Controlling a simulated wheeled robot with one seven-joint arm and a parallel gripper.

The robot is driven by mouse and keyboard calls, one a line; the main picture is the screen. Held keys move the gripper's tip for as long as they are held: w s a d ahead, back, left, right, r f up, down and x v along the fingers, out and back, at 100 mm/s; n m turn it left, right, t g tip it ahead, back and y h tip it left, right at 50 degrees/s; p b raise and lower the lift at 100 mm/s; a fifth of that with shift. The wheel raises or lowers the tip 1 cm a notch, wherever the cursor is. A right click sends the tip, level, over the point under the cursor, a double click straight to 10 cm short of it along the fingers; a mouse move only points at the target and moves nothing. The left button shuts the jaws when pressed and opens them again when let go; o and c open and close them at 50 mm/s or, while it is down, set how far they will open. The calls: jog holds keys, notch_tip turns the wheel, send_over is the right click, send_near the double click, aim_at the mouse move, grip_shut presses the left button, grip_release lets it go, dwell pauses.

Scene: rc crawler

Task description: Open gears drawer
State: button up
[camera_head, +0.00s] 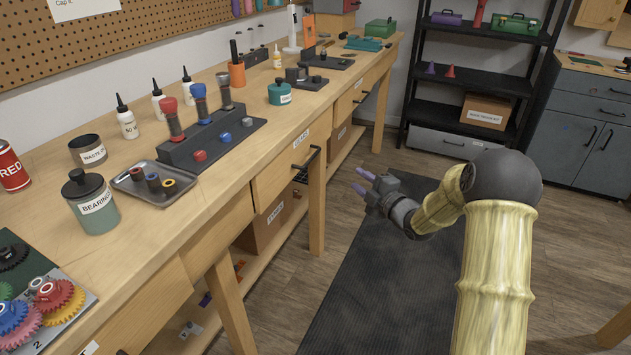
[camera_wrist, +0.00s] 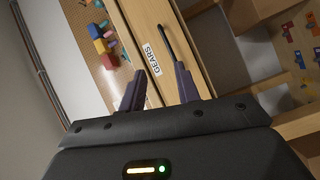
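The gears drawer (camera_head: 272,183) is in the workbench front, with a white GEARS label and a dark bar handle (camera_head: 308,158). It looks closed. My gripper (camera_head: 361,182) is to the right of the drawer, over the dark floor mat, apart from the handle. In the wrist view, the drawer front (camera_wrist: 146,22) lies ahead, with its label and handle (camera_wrist: 168,47) visible. My gripper (camera_wrist: 160,88) shows there with two dark fingers spread and nothing between them. The handle lies just beyond the fingertips, nearer the right finger.
The wooden workbench (camera_head: 140,262) carries a black rack with several colour-capped cylinders (camera_head: 212,141), a metal tray (camera_head: 170,193), bottles and gears. Another labelled drawer or bin (camera_head: 274,212) is below. A black shelf (camera_head: 476,75) stands at the back. The mat (camera_head: 350,290) area is clear.

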jog(key=f+n+y+b, duration=0.1)
jog(key=f+n, duration=0.1)
jog(key=a+f+n+y+b, duration=0.1)
jog(key=f+y+b, duration=0.1)
jog(key=shift+w+f+n+y, duration=0.1)
jog(key=shift+f+n+y, duration=0.2)
jog(key=shift+f+n, duration=0.1)
jog(key=b+x, duration=0.2)
jog(key=x, duration=1.5)
jog(key=shift+a, duration=0.15)
jog(key=shift+w, duration=0.1)
grip_shut()
